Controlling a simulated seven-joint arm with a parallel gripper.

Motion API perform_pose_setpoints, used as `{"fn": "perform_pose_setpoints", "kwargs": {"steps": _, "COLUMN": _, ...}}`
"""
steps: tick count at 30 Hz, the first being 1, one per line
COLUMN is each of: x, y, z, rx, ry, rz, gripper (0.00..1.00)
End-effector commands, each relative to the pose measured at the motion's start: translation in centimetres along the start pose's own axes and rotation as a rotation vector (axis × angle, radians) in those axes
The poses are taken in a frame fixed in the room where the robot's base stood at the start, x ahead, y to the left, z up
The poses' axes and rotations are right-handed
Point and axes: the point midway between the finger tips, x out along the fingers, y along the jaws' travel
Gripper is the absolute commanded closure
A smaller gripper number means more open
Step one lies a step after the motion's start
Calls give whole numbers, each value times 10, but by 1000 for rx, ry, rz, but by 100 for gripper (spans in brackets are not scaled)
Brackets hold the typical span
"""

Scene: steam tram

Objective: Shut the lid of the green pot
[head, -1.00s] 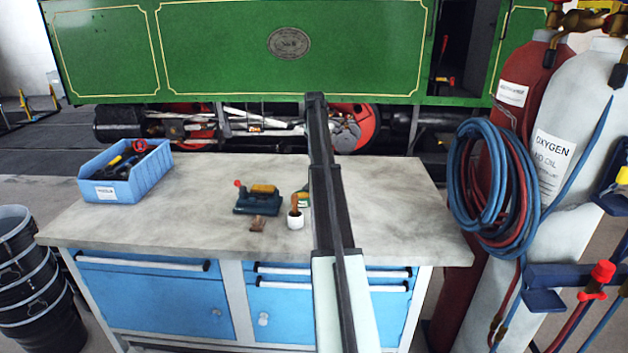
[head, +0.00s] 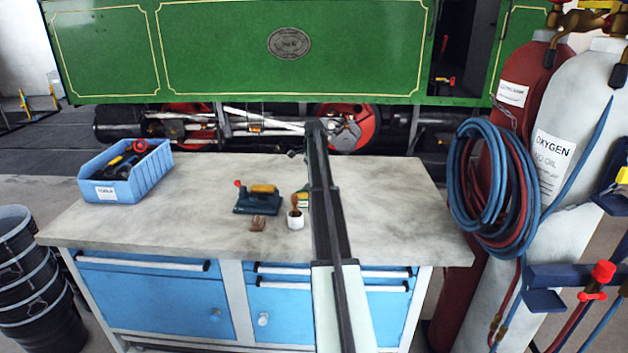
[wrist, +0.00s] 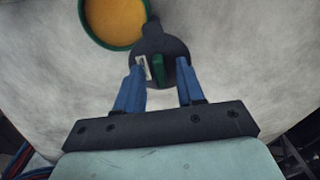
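In the wrist view the green pot (wrist: 85,12) shows at the top, cut off by the frame, with an orange-yellow inside open to view. Its dark round lid (wrist: 178,50) lies to the lower right of the pot, joined to the rim by a dark tab, and does not cover the opening. A green piece (wrist: 160,68) stands out on the lid. My gripper (wrist: 161,70) is open, its blue fingers apart on either side of the lid's lower part; I cannot tell whether they touch it. In the head view my arm hides most of the pot and lid.
On the workbench (head: 390,210) stand a dark teal tool (head: 255,204) with a yellow handle, a small brown piece (head: 257,223) and a white cup (head: 295,220) with a brush. A blue tool bin (head: 130,180) is at the left. Gas cylinders (head: 558,150) stand at the right.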

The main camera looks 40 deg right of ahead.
Motion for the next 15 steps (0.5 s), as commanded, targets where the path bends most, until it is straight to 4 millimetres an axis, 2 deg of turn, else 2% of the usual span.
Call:
{"fn": "perform_pose_setpoints", "kwargs": {"steps": 4, "x": 0, "y": 0, "z": 0, "rx": 0, "ry": 0, "rz": 0, "gripper": 64}}
{"fn": "perform_pose_setpoints", "kwargs": {"steps": 15, "x": 0, "y": 0, "z": 0, "rx": 0, "ry": 0, "rz": 0, "gripper": 99}}
